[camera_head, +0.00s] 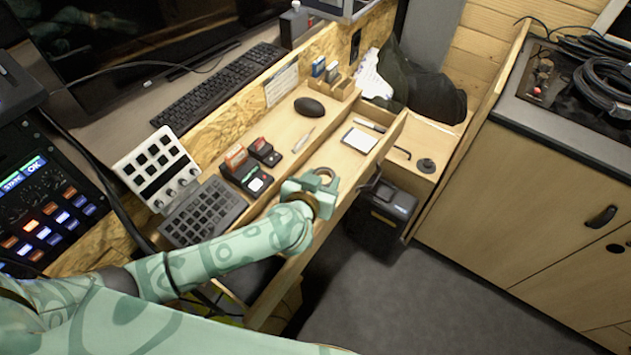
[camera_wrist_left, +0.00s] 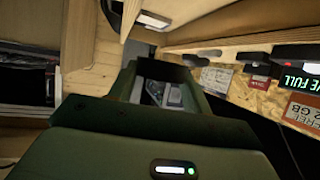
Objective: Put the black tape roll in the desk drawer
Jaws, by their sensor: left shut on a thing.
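My left gripper (camera_head: 321,180) is over the open desk drawer (camera_head: 318,222), close to its front panel. It is shut on a small ring that looks like the black tape roll (camera_head: 327,172); the ring shows greyish in this light, and the fingers hide part of it. In the left wrist view, my fingers (camera_wrist_left: 160,92) reach away from the camera, and pale things show in the gap between them; the roll is hard to make out there. In the drawer lie a white card (camera_head: 359,140) and a thin dark tool (camera_head: 370,126). My right gripper is out of view.
A flat black disc (camera_head: 426,165) lies on the wooden ledge right of the drawer. On the desk are a mouse (camera_head: 309,107), a keyboard (camera_head: 217,88), card boxes (camera_head: 247,170) and a keypad (camera_head: 203,212). A black bin (camera_head: 380,220) stands below; open floor lies to the right.

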